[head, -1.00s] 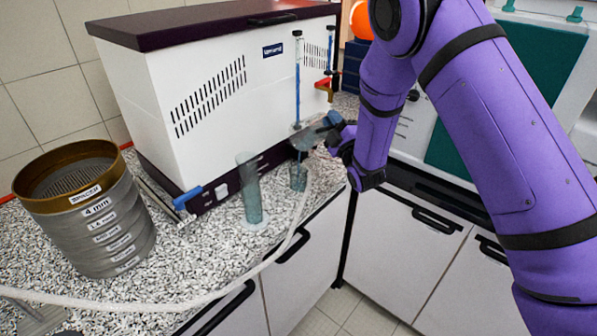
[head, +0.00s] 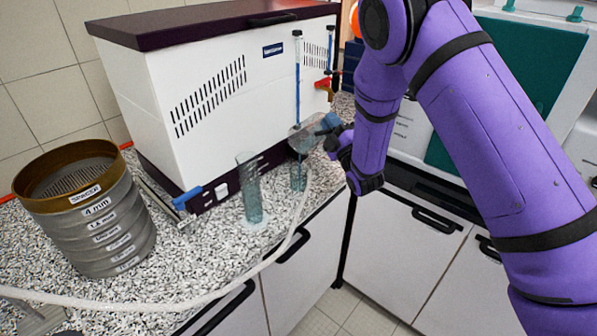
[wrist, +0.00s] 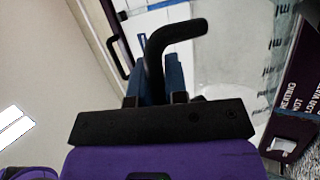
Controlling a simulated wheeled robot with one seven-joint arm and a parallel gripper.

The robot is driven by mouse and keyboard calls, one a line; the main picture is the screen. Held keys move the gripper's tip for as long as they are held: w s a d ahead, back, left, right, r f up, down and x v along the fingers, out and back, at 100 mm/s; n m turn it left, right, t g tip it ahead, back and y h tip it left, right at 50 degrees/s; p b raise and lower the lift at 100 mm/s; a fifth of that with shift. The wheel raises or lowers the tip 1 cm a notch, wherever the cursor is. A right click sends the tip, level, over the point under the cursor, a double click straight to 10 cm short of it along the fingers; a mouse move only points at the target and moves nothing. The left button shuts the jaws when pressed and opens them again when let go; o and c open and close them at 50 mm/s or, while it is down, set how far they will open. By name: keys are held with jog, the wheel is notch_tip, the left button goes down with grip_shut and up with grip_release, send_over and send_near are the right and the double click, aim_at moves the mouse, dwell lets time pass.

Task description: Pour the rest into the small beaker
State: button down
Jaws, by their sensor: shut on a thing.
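My gripper (head: 334,128) is shut on a clear glass beaker (head: 307,137) and holds it tilted, with its mouth toward the lower left. I cannot tell how much liquid is in either glass, nor whether any is flowing. The fingertips' contact with the glass is partly hidden.
A tall glass cylinder (head: 250,188) stands left of the small beaker. A white hose (head: 268,262) crosses the counter in front. The white water bath (head: 215,95) stands close behind, and a stack of sieves (head: 95,225) is at left. The counter's front edge is near.

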jog(key=shift+s+a+r+n+y, duration=0.15)
jog(key=shift+s+n+y, duration=0.15)
jog(key=shift+n+y, duration=0.25)
jog(key=shift+s+a+r+n+y, duration=0.15)
jog(key=shift+s+n+y, duration=0.1)
jog(key=shift+n+y, duration=0.25)
jog(key=w+m+h, duration=0.1)
jog(key=m, duration=0.1)
jog(key=w+d+m+h, duration=0.1)
jog(key=m+h, duration=0.1)
jog(key=w+d+m+h, duration=0.1)
jog(key=w+m+h, duration=0.1)
jog(key=shift+d+r+m, duration=0.15)
jog(key=shift+m, duration=0.2)
jog(key=w+d+f+m+g+h, duration=0.25)
jog(key=w+d+m+g, duration=0.25)
jog(key=w+m+g, duration=0.45)
notch_tip(320, 180, up, 6)
jog(key=s+m+t, duration=0.2)
jog(key=s+d+f+m+h, duration=0.2)
jog(key=s+d+f+h, duration=0.1)
jog(key=s+d+f, duration=0.4)
jog(key=s+d+f+m+t+h, duration=0.1)
jog(key=s+d+f+m+h, duration=0.2)
jog(key=s+d+f, duration=0.4)
jog(key=d+f, duration=0.3)
jog(key=d, duration=0.2)
jog(key=shift+s+d+f+m+h+b, duration=0.2)
jog(key=shift+f+m+h+b, duration=0.15)
jog(key=shift+h, duration=0.05)
